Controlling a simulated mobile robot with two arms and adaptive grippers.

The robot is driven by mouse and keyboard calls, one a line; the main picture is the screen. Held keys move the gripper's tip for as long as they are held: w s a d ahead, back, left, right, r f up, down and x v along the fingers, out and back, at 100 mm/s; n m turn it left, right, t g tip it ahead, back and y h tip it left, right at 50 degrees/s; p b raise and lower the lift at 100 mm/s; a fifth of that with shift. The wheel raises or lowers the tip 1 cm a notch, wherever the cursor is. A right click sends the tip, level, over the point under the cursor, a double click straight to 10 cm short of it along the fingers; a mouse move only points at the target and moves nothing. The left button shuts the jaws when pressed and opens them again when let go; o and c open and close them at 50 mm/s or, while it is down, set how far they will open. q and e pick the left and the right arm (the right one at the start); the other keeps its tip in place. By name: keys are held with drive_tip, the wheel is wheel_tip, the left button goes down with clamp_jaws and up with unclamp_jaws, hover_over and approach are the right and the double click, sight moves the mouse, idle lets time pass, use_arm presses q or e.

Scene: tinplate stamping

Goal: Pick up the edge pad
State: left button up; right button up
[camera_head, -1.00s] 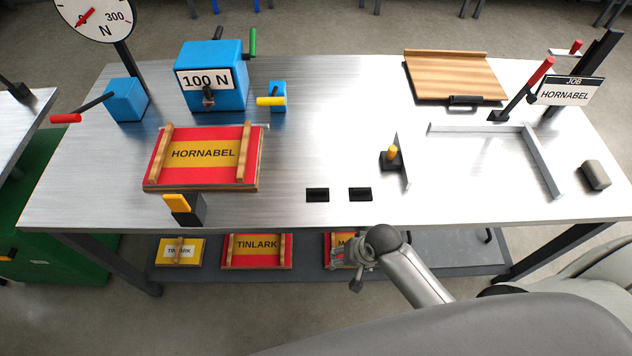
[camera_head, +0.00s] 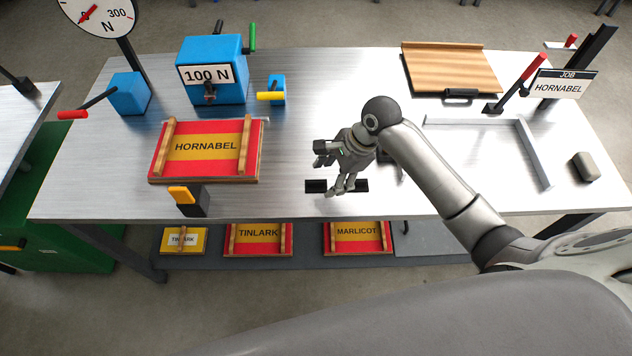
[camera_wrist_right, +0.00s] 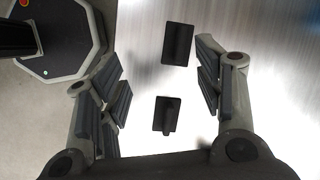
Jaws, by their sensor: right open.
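Two small black pads with raised ridges lie flat near the table's front edge, a left pad (camera_head: 314,186) and a right pad (camera_head: 363,186). I take these for the edge pads; no label shows which one is meant. My right gripper (camera_head: 340,189) hangs above them, pointing down, and partly covers the space between them. In the right wrist view it is open and empty, with one pad (camera_wrist_right: 166,116) between its fingers and the other pad (camera_wrist_right: 178,44) farther up, near the fingertips. It appears apart from both. My left gripper is out of view.
The HORNABEL plate (camera_head: 205,132) and a black block with a yellow lever (camera_head: 189,199) stand to the left. A metal angle frame (camera_head: 532,150) and a grey block (camera_head: 586,167) are on the right. A dark fixture behind the pads is mostly hidden by my right arm.

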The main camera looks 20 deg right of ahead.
drive_tip(key=w+d+r+m, duration=0.1)
drive_tip(key=w+r+m, duration=0.2)
drive_tip(key=r+m, duration=0.1)
hover_over(316, 181)
drive_tip(key=d, duration=0.2)
wheel_tip(316, 181, down, 5)
drive_tip(key=shift+s+f+p, duration=0.1)
drive_tip(key=shift+f+p, duration=0.05)
drive_tip(key=shift+p, duration=0.2)
drive_tip(key=x, duration=0.3)
drive_tip(key=p+x, duration=0.1)
drive_tip(key=shift+s+f, duration=0.25)
drive_tip(key=shift+f, duration=0.05)
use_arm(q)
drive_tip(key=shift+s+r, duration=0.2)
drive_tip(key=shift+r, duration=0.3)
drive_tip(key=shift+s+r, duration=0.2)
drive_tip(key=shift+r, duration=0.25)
use_arm(e)
drive_tip(key=shift+w+a+f, duration=0.1)
drive_tip(key=shift+a+f, duration=0.05)
drive_tip(key=shift+f, duration=0.25)
drive_tip(key=c, duration=0.9)
